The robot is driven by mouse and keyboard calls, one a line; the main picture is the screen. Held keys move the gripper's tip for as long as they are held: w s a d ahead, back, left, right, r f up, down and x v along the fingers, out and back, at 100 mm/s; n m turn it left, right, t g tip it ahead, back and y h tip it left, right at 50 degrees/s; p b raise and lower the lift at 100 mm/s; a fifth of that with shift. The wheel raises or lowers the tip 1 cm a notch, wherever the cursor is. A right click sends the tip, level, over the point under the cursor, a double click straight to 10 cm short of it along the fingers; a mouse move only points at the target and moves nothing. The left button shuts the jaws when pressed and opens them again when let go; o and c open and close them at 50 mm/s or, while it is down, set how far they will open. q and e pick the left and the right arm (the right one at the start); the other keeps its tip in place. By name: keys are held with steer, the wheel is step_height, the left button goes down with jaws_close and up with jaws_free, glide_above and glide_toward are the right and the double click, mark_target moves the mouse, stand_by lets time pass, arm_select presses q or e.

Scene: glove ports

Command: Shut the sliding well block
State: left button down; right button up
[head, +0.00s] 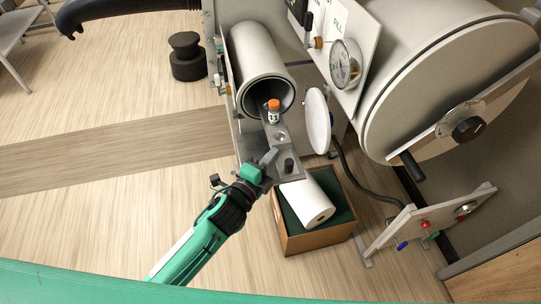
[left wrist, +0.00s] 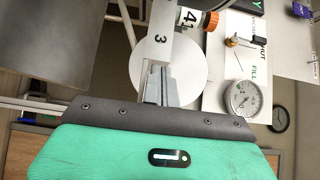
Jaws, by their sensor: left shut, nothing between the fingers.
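The sliding well block (head: 283,139) is a grey metal slab sticking out of the open mouth of a white cylindrical port (head: 262,62). A small vial with an orange cap (head: 273,104) stands on its inner part, at the port mouth. A dark knob (head: 289,165) is near its outer end. My left gripper (head: 268,158) is shut and empty, close beside the outer end; I cannot tell whether it touches. In the left wrist view the shut fingers (left wrist: 160,82) point at the grey block marked 3 (left wrist: 160,38), and the orange cap (left wrist: 210,20) shows beyond. My right gripper is not in view.
A round white lid (head: 318,121) stands open right of the block. Below is a wooden box (head: 301,243) with a white roll (head: 308,201). A gauge (head: 344,64) and a large drum (head: 440,80) fill the right. Floor at left is mostly clear.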

arm_select(q)
glide_toward(260, 110)
steer(key=x, duration=0.3)
steer(key=d+x, duration=0.1)
steer(key=x, duration=0.3)
steer(key=shift+f, duration=0.1)
steer(key=shift+w+a+b, duration=0.2)
steer(key=shift+w+b, duration=0.1)
steer(key=shift+w, duration=0.4)
